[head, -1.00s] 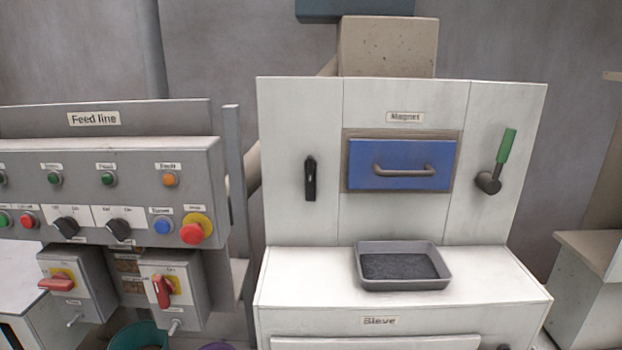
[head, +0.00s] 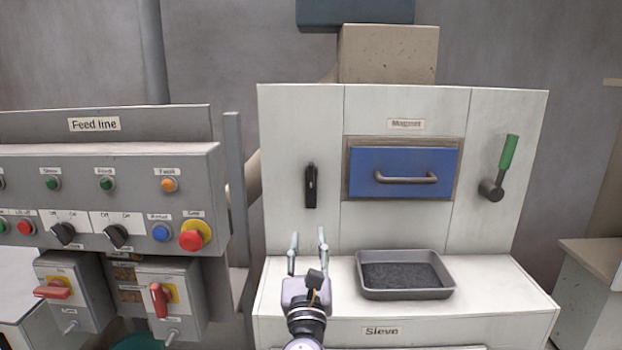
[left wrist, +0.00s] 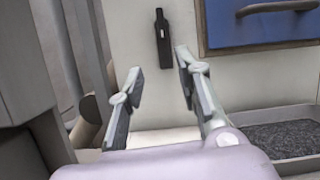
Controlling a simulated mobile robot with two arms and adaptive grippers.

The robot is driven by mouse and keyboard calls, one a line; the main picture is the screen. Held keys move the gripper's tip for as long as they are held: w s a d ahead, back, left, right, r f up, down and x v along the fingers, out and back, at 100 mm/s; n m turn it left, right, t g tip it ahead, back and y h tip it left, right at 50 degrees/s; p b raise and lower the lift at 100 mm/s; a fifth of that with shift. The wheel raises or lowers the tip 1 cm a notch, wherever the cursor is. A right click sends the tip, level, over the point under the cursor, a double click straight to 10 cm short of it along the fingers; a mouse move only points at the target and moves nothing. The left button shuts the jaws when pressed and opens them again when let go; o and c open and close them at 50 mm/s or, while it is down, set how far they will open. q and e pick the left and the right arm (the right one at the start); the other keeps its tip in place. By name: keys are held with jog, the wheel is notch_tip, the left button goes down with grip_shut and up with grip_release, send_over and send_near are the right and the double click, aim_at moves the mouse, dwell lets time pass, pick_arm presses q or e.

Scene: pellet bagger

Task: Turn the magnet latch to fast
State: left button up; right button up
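The magnet latch appears to be the black handle (head: 311,186) on the white panel left of the blue magnet drawer (head: 402,171). It stands upright, and it also shows in the left wrist view (left wrist: 162,38). A green-handled lever (head: 508,153) is on the panel right of the drawer. My left gripper (head: 307,240) is open and empty, below the black handle and apart from it. In the left wrist view its two fingers (left wrist: 157,75) are spread, with the handle beyond them. My right gripper is not in view.
A grey tray (head: 405,294) with dark pellets sits on the sieve top (head: 490,292), right of my left gripper. The feed line panel (head: 95,160) with buttons and red switches stands at the left. A grey post (head: 236,175) stands between panel and magnet housing.

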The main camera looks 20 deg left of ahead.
pick_arm(q)
jog(key=r+m, duration=0.1)
jog(key=p, duration=0.3)
send_near(311, 176)
jog(key=shift+t, duration=0.3)
jog(key=x, duration=0.9)
jog(key=shift+w+a+f, duration=0.15)
jog(key=shift+w, duration=0.2)
jog(key=shift+c, duration=0.2)
grip_shut()
